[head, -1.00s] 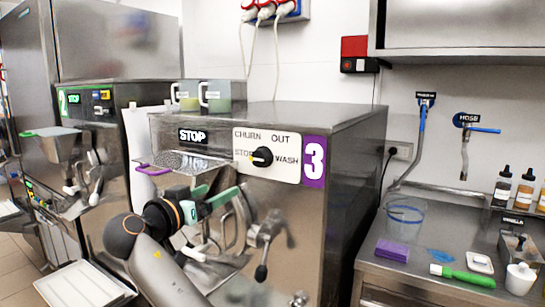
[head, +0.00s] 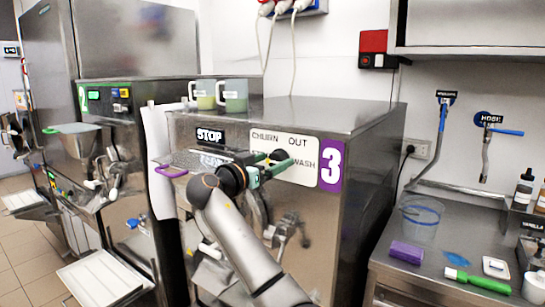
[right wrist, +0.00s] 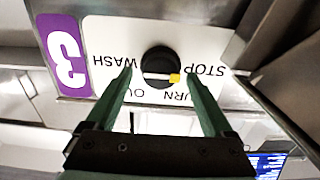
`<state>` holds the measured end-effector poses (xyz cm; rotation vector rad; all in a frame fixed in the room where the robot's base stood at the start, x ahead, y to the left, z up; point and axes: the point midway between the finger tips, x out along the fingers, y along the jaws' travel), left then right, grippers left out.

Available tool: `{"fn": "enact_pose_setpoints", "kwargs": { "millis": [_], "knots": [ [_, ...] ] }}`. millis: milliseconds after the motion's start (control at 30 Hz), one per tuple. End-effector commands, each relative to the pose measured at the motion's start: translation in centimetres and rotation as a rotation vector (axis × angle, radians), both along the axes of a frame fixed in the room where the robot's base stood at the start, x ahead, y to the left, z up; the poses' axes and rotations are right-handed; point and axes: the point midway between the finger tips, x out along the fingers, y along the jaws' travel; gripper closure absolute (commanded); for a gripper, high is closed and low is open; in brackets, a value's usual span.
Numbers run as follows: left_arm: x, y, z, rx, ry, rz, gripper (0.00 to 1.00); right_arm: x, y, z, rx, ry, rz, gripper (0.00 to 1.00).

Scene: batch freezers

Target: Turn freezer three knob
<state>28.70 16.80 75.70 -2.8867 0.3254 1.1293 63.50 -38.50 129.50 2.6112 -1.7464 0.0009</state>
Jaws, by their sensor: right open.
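Freezer three (head: 370,145) is a steel cabinet with a purple label bearing a white 3. Its knob (right wrist: 160,66) is black and round with a yellow mark, on a white plate (right wrist: 118,100) lettered STOP, WASH and other words. The mark points toward STOP in the right wrist view. In the head view my right gripper (head: 277,165) is at the plate, partly covering the knob (head: 279,155). In the right wrist view my right gripper (right wrist: 166,75) is open, with green fingers on either side of the knob, not visibly touching it. My left gripper is not in view.
Two cups (head: 236,96) stand on top of freezer three. Freezer two (head: 105,130) is at left. A steel counter (head: 420,280) at right holds a purple sponge (head: 406,252), a clear container (head: 420,220) and a green-handled tool (head: 478,280).

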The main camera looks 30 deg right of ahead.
Motion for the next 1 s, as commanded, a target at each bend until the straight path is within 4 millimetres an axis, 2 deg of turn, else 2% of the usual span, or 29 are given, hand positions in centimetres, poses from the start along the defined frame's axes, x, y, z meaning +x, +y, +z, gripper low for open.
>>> {"fn": "enact_pose_setpoints", "kwargs": {
  "millis": [367,1000],
  "knots": [
    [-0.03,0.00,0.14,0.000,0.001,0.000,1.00,0.25,-0.57,-0.06,0.001,0.000,0.001,0.13],
    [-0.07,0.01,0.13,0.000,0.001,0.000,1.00,0.24,-0.56,-0.03,0.000,0.000,0.001,0.85]
  ]
}}
